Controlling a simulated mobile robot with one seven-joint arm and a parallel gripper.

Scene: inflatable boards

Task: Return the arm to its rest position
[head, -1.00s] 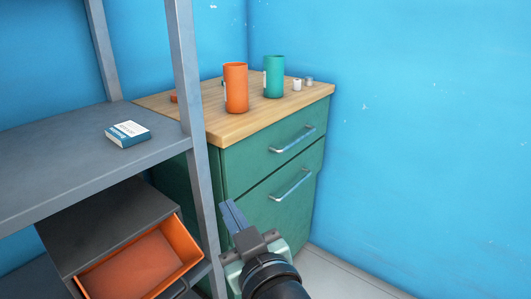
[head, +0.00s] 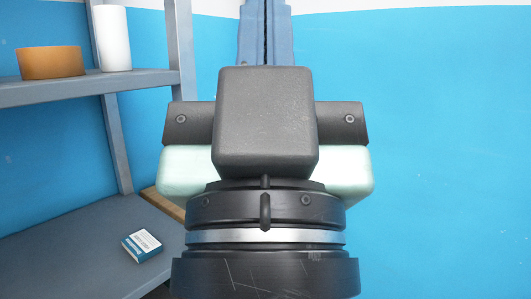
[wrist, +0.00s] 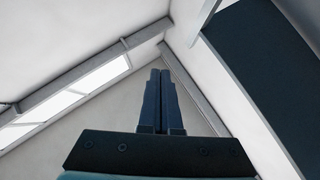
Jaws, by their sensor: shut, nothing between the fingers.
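My gripper (head: 265,30) stands upright close in front of the head camera and fills the middle of the view. Its two blue fingers are shut together with nothing between them. In the wrist view my gripper (wrist: 160,78) also shows its fingers side by side, pointing toward the pale ceiling and wall area. The gripper touches nothing that I can see. My wrist and gripper body hide most of what lies behind them in the head view.
A grey metal shelf (head: 70,235) stands at the left, with a small blue and white box (head: 142,246) on it. A higher shelf (head: 60,92) holds an orange roll (head: 51,63) and a white cylinder (head: 113,40). Blue wall (head: 450,150) fills the right, with open room before it.

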